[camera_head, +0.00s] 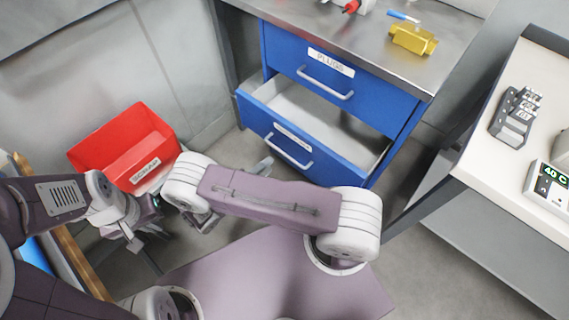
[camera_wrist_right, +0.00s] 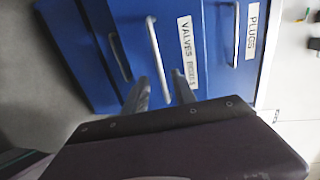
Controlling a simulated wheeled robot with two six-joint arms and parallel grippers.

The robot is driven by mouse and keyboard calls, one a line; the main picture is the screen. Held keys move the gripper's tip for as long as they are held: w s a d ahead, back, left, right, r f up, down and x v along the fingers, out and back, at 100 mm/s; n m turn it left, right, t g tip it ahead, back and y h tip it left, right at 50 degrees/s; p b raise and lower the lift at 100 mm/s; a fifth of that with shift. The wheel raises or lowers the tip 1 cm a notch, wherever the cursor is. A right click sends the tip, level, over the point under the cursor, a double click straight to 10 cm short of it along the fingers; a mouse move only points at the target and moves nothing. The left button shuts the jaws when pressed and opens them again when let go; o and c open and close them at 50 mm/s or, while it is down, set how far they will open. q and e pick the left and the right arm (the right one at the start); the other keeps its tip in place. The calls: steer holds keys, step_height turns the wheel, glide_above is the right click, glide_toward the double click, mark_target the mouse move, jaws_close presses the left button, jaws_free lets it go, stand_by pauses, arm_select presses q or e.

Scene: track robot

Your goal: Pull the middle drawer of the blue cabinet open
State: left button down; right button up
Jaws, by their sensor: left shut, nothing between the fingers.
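The blue cabinet (camera_head: 347,107) stands at the top centre of the head view. Its middle drawer (camera_head: 262,122) is pulled well out, showing a bare grey inside. The drawer's bar handle (camera_head: 288,152) also shows in the right wrist view (camera_wrist_right: 153,45), beside a label reading "VALVES". My right gripper (camera_wrist_right: 162,84) has its two fingers apart, with the handle seen between them. In the head view its fingertips (camera_head: 264,166) are close to the handle and look clear of it. My left gripper (camera_head: 136,242) is shut and empty at lower left, far from the cabinet.
The top drawer labelled "PLUGS" (camera_head: 333,72) is closed. A yellow block (camera_head: 413,39) lies on the metal top. A red bin (camera_head: 122,146) is at left. A white bench (camera_head: 505,160) with devices stands at right. Grey floor lies around the drawer.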

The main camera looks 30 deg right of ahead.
mark_target(283, 153)
steer(key=shift+d+f, duration=0.1)
steer(key=shift+d, duration=0.05)
steer(key=b+x, duration=0.1)
steer(key=x, duration=0.8)
jaws_close()
stand_by(1.2)
